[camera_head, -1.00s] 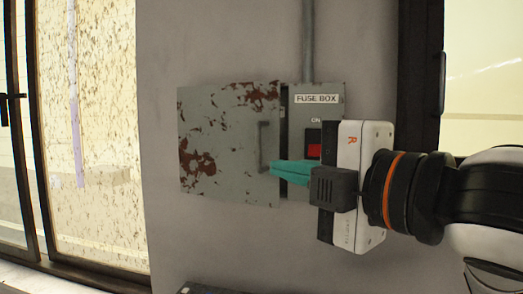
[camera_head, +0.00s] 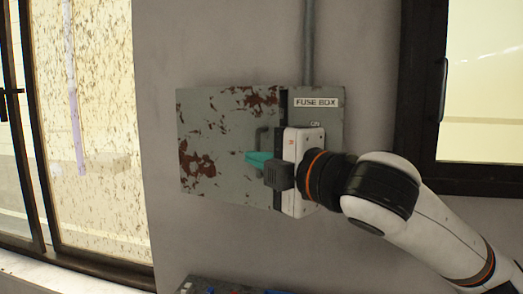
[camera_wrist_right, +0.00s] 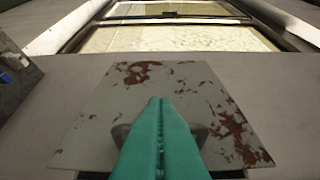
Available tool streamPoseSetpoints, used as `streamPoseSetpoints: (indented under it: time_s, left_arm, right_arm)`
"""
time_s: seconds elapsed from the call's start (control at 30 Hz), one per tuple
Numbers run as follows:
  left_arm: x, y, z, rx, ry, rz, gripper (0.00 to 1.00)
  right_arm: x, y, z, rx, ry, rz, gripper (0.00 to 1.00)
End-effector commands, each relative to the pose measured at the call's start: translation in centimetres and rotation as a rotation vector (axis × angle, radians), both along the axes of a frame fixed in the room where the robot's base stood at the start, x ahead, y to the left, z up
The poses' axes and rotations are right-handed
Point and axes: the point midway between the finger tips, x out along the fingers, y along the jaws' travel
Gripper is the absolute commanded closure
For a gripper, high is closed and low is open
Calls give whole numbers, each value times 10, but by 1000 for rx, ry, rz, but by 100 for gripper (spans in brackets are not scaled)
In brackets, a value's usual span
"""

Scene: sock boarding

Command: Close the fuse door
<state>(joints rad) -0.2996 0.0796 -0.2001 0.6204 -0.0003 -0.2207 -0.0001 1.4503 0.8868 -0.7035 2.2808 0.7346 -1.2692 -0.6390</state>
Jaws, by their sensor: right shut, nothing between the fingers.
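The fuse door (camera_head: 222,180) is a grey panel with rust patches and a handle (camera_head: 262,138) near its right edge. It hangs on the left part of the grey fuse box (camera_head: 333,130), with a dark gap along its right edge. I cannot tell exactly how far it stands open. My right gripper (camera_head: 249,158) has teal fingers, shut and empty, over the door's right part by the handle. In the right wrist view the fingers (camera_wrist_right: 158,105) lie in front of the door (camera_wrist_right: 95,112), with the handle partly hidden behind them. My left gripper is not in view.
A conduit (camera_head: 309,45) runs up the wall from the box. A window (camera_head: 95,130) is at the left, and a dark-framed window (camera_head: 480,90) is at the right. A surface with small items (camera_head: 225,287) shows at the bottom. The wall below the box is clear.

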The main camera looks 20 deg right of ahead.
Motion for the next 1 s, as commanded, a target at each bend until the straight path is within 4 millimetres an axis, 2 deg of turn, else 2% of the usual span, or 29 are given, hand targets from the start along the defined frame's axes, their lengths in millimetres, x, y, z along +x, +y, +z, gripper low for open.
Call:
streamPoseSetpoints:
  time_s: [0.4,0.73,1.0]
  left_arm:
    - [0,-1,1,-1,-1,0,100]
    - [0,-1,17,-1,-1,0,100]
    - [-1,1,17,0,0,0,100]
  right_arm:
    - [2,-4,0,1,0,0,100]
    - [31,-47,1,3,4,-4,100]
    - [34,-51,0,2,0,-4,100]
